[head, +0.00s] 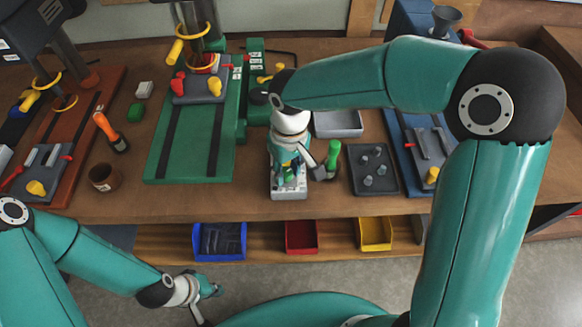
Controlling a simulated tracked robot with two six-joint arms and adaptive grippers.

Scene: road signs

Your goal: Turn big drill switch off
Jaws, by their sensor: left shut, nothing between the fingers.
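Several drill presses stand on the bench, and I cannot tell for sure which is the big one or which part is its switch. The middle one has a long green base (190,135) and a yellow-ringed column. Green blocks with white labels (256,58) stand beside it. My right gripper (290,180) points down over a small pale box (289,192) at the bench's front; its fingers are hard to make out, and contact is unclear. A green-handled tool (333,155) is just right of it. My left gripper (208,291) is shut and empty, low in front of the bench.
A brown-base drill (75,140) stands left, a blue-base one (408,140) right, partly behind my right arm. A grey tray (338,124), dark peg tray (373,170) and brown cup (103,177) are on the bench. Blue (219,241), red (301,237) and yellow (375,234) bins sit below.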

